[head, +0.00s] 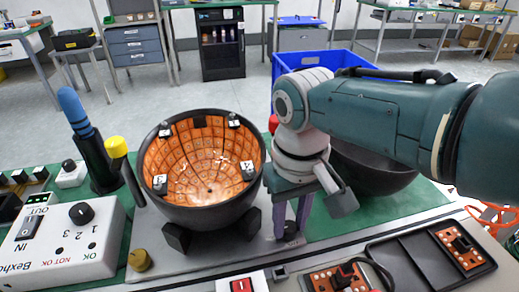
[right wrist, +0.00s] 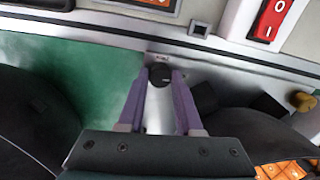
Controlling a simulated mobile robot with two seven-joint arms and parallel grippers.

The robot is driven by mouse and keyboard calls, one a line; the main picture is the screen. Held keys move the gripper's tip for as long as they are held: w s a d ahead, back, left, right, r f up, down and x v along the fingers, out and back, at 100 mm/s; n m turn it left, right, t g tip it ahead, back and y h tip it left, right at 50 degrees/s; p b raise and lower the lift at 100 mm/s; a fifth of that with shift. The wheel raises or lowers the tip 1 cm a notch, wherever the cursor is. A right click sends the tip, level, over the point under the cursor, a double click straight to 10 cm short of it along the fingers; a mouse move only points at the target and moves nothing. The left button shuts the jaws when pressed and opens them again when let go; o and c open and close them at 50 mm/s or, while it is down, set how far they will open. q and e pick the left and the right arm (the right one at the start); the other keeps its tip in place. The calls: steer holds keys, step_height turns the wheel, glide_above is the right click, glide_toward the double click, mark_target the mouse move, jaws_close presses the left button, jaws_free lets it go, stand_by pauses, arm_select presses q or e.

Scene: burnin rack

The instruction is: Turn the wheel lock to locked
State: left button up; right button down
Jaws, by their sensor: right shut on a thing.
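A small black knob, which I take to be the wheel lock (head: 291,231), sits at the front edge of the grey metal plate, right of the bowl's foot. It also shows in the right wrist view (right wrist: 160,76). My right gripper (head: 292,218) points down at it, with its two purple fingers on either side of the knob, shut on it. In the right wrist view the fingertips (right wrist: 158,84) flank the knob. A small label beside the knob is too small to read, so I cannot tell its setting. My left gripper is not in view.
A black bowl lined with orange boards (head: 208,168) stands left of the gripper. Another dark bowl (head: 372,170) is partly behind my right arm. A control box (head: 62,240), a yellow knob (head: 139,260), a red switch (head: 241,285) and a board tray (head: 412,262) lie around.

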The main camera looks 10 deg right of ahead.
mark_target(289, 226)
steer(key=shift+m, duration=0.3)
steer(key=c, duration=0.6)
jaws_free()
step_height(289, 226, up, 10)
steer(key=p, duration=0.6)
